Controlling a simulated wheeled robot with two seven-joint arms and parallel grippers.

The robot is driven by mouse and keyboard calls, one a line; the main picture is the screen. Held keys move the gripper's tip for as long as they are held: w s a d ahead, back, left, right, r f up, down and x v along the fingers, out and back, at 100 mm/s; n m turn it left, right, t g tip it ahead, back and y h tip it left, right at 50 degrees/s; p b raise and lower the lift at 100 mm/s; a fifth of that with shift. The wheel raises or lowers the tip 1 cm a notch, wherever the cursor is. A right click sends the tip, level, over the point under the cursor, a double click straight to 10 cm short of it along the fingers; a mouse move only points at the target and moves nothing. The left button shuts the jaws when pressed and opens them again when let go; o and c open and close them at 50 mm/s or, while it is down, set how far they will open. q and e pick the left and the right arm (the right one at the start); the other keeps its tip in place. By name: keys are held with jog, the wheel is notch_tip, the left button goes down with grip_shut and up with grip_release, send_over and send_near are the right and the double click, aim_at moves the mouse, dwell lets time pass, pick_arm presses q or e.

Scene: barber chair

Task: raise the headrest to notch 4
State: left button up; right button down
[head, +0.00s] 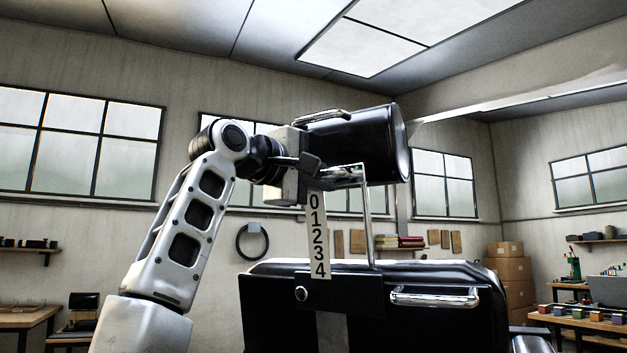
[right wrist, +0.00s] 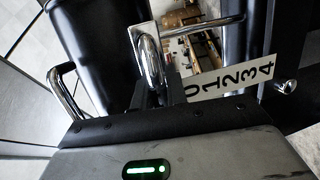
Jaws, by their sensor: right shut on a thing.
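The headrest (head: 350,143) is a black padded roll with a chrome handle on top, held well above the black chair back (head: 375,285) on a chrome post frame (head: 367,215). A white number strip (head: 318,235) hangs below it, reading 0 at the top to 4 at the bottom. The 4 shows just above the black bracket, which has a round knob (head: 301,293). My right gripper (head: 308,165) is shut on the chrome bar under the headrest. In the right wrist view the bar (right wrist: 148,60) sits at the fingertips, beside the strip (right wrist: 230,78). My left gripper is not seen.
A chrome rail (head: 435,297) is fixed on the chair back. Cardboard boxes (head: 508,262) and a bench (head: 590,318) with small coloured blocks stand at the right. A table (head: 25,318) stands at the far left. The air above the headrest looks clear.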

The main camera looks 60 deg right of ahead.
jog(key=c, duration=1.4)
grip_release()
jog(key=shift+a, duration=0.1)
jog(key=w+a+b, duration=0.1)
jog(key=w+a, duration=0.1)
jog(key=a, duration=1.3)
jog(key=shift+w+a+r+b, duration=0.2)
jog(key=shift+a+r+b, duration=0.1)
